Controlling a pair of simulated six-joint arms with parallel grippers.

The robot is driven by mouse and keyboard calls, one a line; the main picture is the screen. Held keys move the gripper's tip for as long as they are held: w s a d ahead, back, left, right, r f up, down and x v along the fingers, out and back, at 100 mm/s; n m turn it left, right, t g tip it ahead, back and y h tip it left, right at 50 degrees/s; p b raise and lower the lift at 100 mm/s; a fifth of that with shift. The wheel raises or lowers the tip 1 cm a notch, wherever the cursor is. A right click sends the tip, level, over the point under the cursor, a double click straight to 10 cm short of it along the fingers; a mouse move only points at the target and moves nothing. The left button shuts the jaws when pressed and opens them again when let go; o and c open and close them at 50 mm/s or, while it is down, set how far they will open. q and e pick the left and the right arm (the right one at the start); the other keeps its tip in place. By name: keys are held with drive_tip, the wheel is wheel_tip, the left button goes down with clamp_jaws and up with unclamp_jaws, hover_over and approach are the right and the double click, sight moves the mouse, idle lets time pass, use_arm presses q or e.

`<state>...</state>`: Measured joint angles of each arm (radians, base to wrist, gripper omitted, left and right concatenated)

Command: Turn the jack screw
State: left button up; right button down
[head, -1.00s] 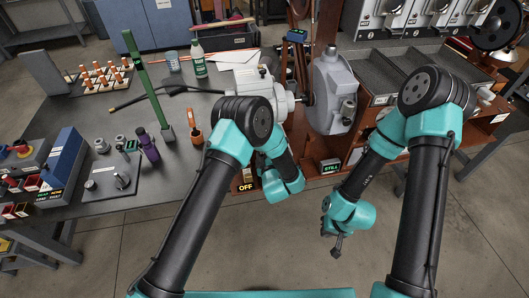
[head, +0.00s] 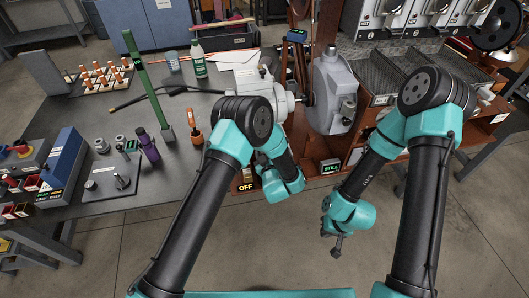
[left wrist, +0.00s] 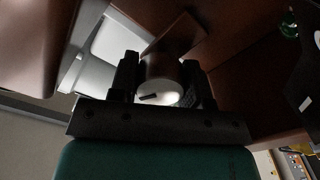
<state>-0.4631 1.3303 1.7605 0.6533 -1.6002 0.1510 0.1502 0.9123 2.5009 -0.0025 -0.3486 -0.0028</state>
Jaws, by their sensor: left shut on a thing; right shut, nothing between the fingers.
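In the left wrist view a round, pale-faced knob with a dark mark (left wrist: 158,93), which looks like the jack screw's head, sits between the two dark fingers of my left gripper (left wrist: 160,85). The gripper is shut on it. In the head view my left gripper and this knob are hidden behind my left arm, low by the roaster's red-brown stand. My right gripper (head: 337,247) is shut and empty, pointing down over the floor in front of the bench.
The grey roaster body (head: 333,90) stands above the knob's place. A sign reading OFF (head: 245,187) and one reading STILL (head: 331,167) are on the stand's front. A green upright bar (head: 148,85) and small tools occupy the dark table at left. The floor in front is clear.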

use_arm(q)
drive_tip(key=shift+m, duration=0.9)
drive_tip(key=o, duration=0.9)
drive_tip(key=shift+s, duration=0.1)
drive_tip(key=v, duration=1.7)
drive_tip(key=shift+s, duration=0.2)
